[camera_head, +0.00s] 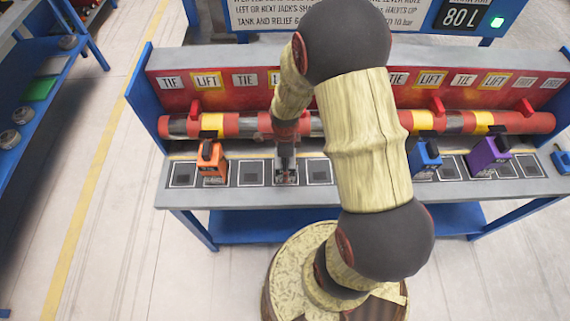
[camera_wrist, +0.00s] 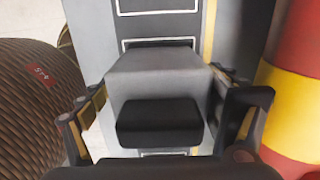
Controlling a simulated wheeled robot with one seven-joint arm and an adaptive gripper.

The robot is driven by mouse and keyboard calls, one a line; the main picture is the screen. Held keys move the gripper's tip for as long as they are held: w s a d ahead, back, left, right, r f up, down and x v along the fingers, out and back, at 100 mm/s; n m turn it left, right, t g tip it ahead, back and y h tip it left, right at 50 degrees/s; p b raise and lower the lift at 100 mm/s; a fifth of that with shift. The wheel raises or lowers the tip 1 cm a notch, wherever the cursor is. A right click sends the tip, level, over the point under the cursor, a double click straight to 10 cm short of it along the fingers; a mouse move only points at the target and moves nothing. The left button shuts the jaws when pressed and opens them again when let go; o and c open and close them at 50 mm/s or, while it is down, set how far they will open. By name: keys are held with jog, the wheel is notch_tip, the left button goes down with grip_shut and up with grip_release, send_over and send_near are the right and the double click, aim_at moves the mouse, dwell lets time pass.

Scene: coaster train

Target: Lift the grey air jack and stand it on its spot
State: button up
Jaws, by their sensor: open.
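The grey air jack (camera_wrist: 158,80), a grey block with a black pad (camera_wrist: 160,122), fills the middle of the wrist view. My gripper (camera_wrist: 165,115) is open, with one finger on each side of the jack. Whether either finger touches it, I cannot tell. In the head view my gripper (camera_head: 286,165) points down at the bench's front strip, and it mostly hides the jack there. The jack appears upright at a white-outlined spot; its base is hidden. Another outlined spot (camera_wrist: 155,6) lies beyond it in the wrist view.
An orange jack (camera_head: 211,160) stands to the left; a blue jack (camera_head: 425,158) and a purple jack (camera_head: 489,156) stand to the right. Empty spots (camera_head: 250,173) lie between. A red and yellow pipe (camera_head: 535,122) runs behind, also close at the wrist view's right (camera_wrist: 290,105).

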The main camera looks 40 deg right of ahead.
jog(key=shift+c, duration=0.6)
jog(key=shift+r, duration=0.1)
jog(key=c, duration=2)
